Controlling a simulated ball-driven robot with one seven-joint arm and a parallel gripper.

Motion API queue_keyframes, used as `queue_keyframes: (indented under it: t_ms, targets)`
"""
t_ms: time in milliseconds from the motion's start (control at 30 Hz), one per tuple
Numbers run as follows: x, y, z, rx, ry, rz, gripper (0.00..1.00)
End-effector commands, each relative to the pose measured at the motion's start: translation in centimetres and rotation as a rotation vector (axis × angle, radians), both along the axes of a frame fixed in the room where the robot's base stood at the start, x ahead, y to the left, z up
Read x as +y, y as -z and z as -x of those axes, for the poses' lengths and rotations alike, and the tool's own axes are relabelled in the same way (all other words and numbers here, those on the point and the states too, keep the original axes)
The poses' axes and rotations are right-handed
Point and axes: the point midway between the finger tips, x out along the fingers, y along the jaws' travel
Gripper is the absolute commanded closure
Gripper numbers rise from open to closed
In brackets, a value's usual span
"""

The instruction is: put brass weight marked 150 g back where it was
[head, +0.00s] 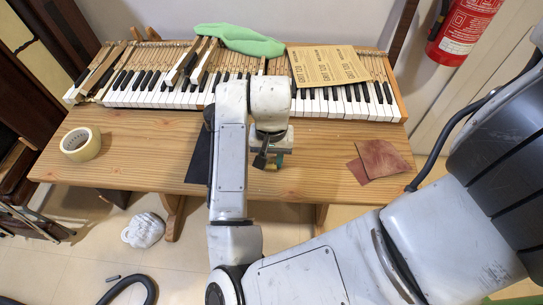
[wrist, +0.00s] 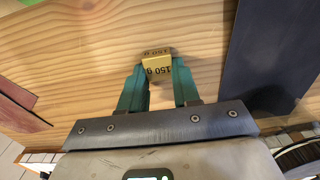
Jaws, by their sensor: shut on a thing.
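The brass weight marked 150 g (wrist: 156,66) is a small golden block between the teal fingers of my gripper (wrist: 155,82) in the wrist view. The gripper is shut on it, with the marking facing the camera. In the head view my gripper (head: 272,164) is over the front middle of the wooden table (head: 120,170), and only a small bit of the weight shows there, mostly hidden by the gripper. I cannot tell whether the weight touches the table.
A keyboard (head: 140,100) with lifted keys spans the back. A green cloth (head: 238,40) and sandpaper sheets (head: 325,66) lie on it. A tape roll (head: 80,144) is at left, brown sandpaper (head: 380,160) at right. A dark sheet (head: 201,158) lies left of the gripper; it also shows in the wrist view (wrist: 270,50).

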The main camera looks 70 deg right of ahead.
Motion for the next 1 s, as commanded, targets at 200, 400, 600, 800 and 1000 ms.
queue_keyframes:
  t_ms: [200,400,600,800,1000]
  targets:
    - [0.0,0.1,0.0,0.0,0.0,0.0,0.52]
    - [0.0,0.1,0.0,0.0,0.0,0.0,0.43]
    - [0.0,-0.2,0.0,0.0,0.0,0.0,0.43]
    - [-0.1,-2.8,0.0,-0.002,0.002,0.0,0.43]
    - [0.1,-7.4,-0.1,-0.005,0.005,-0.003,0.43]
